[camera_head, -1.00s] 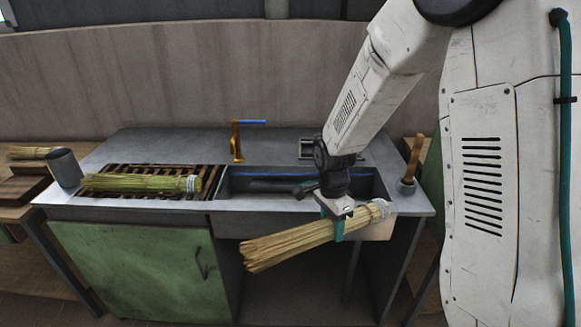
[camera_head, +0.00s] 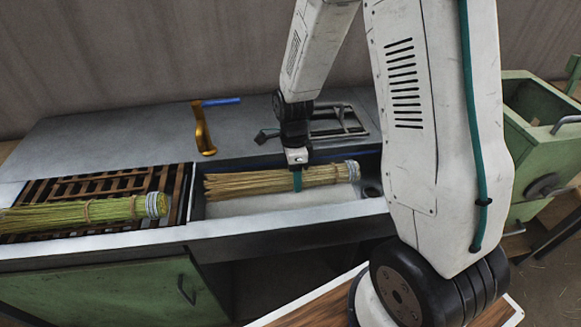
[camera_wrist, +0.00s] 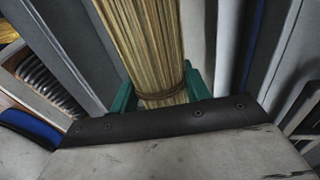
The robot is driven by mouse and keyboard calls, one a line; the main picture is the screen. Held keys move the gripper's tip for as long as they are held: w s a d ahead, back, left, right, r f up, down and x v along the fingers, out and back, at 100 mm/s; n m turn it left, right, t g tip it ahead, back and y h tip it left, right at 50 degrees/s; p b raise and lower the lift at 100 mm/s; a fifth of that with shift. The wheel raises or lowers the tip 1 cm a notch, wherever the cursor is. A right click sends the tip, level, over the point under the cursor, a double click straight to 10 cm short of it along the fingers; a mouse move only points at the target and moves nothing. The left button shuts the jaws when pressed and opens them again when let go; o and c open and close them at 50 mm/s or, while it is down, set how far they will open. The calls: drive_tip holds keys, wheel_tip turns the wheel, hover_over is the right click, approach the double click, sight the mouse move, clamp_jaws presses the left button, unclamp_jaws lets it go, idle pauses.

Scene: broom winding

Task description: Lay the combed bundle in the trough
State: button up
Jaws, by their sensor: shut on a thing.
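A straw-coloured bundle (camera_head: 265,181) with a pale bound end at its right lies lengthwise over the trough (camera_head: 240,208) in the head view. My gripper (camera_head: 297,180) is shut on it from above, a little right of the bundle's middle. In the wrist view the bundle (camera_wrist: 145,40) runs up between my gripper's green fingers (camera_wrist: 160,95), with a tie around it close to them. The bundle appears within the trough's outline. I cannot tell whether it touches the trough floor, and its underside is hidden.
A greener bundle (camera_head: 80,214) lies on the slatted rack (camera_head: 100,187) left of the trough. A metal frame (camera_head: 335,122) lies at the back right.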

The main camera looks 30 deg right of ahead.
sight(295, 207)
drive_tip(key=shift+w+d+f+x, duration=0.1)
drive_tip(key=shift+w+x, duration=0.2)
drive_tip(key=shift+x, duration=1.25)
drive_tip(key=shift+w+d+f+x, duration=0.1)
drive_tip(key=shift+w+x, duration=0.25)
drive_tip(key=shift+x, duration=1.15)
drive_tip(key=shift+w+d+x, duration=0.1)
drive_tip(key=shift+w+x, duration=0.2)
drive_tip(key=shift+x, duration=1.25)
drive_tip(key=o, duration=1.1)
drive_tip(key=shift+v, duration=3.9)
